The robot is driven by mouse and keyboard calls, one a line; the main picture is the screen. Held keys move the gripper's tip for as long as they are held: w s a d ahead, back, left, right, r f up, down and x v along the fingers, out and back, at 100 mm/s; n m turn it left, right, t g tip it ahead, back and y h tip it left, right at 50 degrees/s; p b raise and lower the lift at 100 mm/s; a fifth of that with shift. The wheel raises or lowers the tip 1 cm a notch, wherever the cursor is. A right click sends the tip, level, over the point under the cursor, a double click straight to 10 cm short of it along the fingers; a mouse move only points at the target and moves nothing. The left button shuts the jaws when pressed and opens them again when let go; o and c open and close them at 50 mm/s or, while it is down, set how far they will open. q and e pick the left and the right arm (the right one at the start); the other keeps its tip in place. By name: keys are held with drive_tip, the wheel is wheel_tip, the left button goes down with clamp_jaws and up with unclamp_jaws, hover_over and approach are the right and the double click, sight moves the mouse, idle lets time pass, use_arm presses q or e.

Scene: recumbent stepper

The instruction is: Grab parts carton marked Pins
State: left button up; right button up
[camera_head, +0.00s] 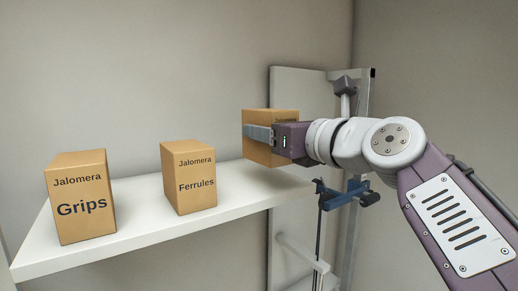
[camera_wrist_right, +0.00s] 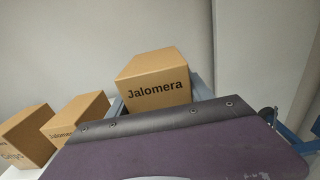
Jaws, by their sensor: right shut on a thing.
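A brown carton (camera_head: 256,152) is at the right end of the white shelf. My right gripper (camera_head: 258,133) is shut on it, one finger lying across the face toward the head camera. In the right wrist view the carton (camera_wrist_right: 155,76) sits between the two fingers and reads "Jalomera"; any lower word is hidden behind the gripper body. The word Pins is not visible in either view. I cannot tell whether the carton touches the shelf or is slightly above it. My left gripper is not in view.
The white shelf (camera_head: 130,236) also holds a "Jalomera Grips" carton (camera_head: 80,197) at left and a "Jalomera Ferrules" carton (camera_head: 189,178) in the middle, with clear gaps between. A grey upright frame (camera_head: 360,150) with blue parts stands behind my right arm.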

drive_tip(key=s+d+r, duration=0.5)
drive_tip(key=s+d, duration=0.1)
drive_tip(key=shift+s+d+r, duration=0.15)
drive_tip(key=shift+d+r, duration=0.1)
drive_tip(key=shift+d, duration=0.15)
